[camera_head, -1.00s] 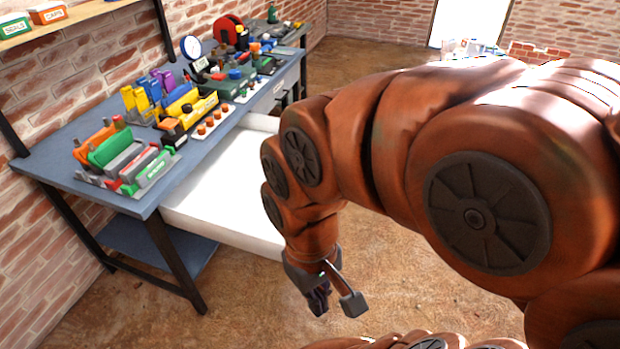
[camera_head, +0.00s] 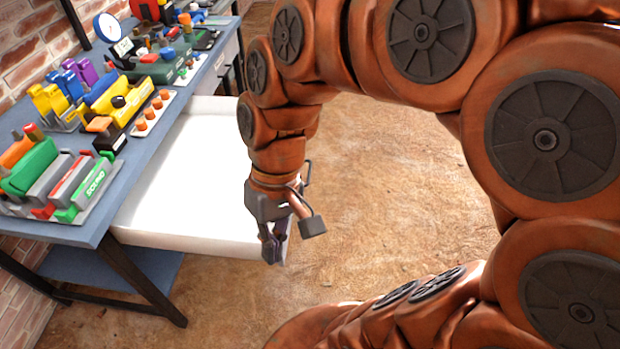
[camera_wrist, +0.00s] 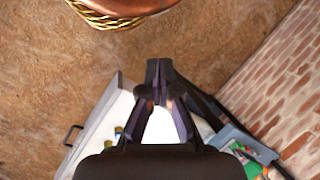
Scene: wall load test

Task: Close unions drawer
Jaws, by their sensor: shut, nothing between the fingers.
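A white drawer (camera_head: 185,190) stands pulled out from under the blue workbench in the head view; no label reading "unions" can be made out on it. In the wrist view the drawer (camera_wrist: 103,128) shows a dark bar handle (camera_wrist: 72,134) on its outer end and small yellow and blue items (camera_wrist: 118,132) inside. My gripper (camera_head: 272,250) points down, shut and empty, by the near outer corner of the drawer. My arm hides part of the drawer's outer end. Contact with the drawer cannot be told. The gripper fingertips also show in the wrist view (camera_wrist: 158,70).
The blue workbench (camera_head: 85,222) carries several coloured tools and fittings, with a green block (camera_head: 30,168) near its front. Its dark leg (camera_head: 145,285) and lower shelf (camera_head: 120,268) stand below. Brown floor (camera_head: 400,190) is open right of the drawer.

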